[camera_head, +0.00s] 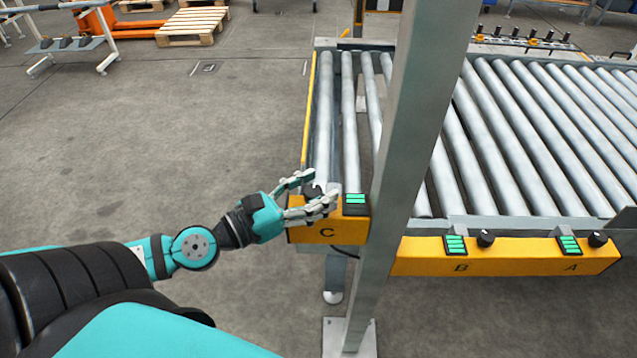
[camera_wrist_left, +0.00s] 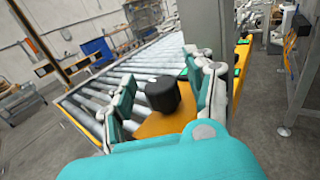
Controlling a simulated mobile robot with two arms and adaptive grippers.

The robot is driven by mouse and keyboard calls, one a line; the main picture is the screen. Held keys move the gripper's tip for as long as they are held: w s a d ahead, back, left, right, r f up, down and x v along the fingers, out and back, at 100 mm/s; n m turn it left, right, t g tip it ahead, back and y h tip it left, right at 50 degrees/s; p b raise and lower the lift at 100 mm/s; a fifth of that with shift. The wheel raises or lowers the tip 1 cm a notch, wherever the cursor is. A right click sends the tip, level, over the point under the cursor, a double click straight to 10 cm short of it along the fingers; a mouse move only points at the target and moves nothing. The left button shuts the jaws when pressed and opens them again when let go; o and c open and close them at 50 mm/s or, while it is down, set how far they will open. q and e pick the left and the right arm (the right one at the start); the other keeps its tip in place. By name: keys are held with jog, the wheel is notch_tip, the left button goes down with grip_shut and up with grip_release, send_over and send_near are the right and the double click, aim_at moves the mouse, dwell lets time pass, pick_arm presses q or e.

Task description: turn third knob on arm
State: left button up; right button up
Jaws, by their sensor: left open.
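The yellow arm panel marked C (camera_head: 328,231) is at the left end of the roller conveyor. My left gripper (camera_head: 318,190) is at this panel, its fingers spread over its top. In the left wrist view a black round knob (camera_wrist_left: 162,94) stands on the yellow panel (camera_wrist_left: 165,123), between the open fingers of my left gripper (camera_wrist_left: 165,85). A gap shows on the knob's right side; contact on the left cannot be told. In the head view the fingers largely hide this knob. Knobs B (camera_head: 486,238) and A (camera_head: 597,239) are on the panel further right. My right gripper is out of view.
A grey upright post (camera_head: 400,150) stands just right of panel C, between it and panel B. Green-lit indicators (camera_head: 355,204) sit beside the knobs. Conveyor rollers (camera_head: 500,130) lie behind the panels. The floor left of the conveyor is open, with a wooden pallet (camera_head: 192,26) far off.

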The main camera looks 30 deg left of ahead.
pick_arm(q)
jog(key=shift+s, duration=0.1)
jog(key=shift+c, duration=0.6)
grip_shut()
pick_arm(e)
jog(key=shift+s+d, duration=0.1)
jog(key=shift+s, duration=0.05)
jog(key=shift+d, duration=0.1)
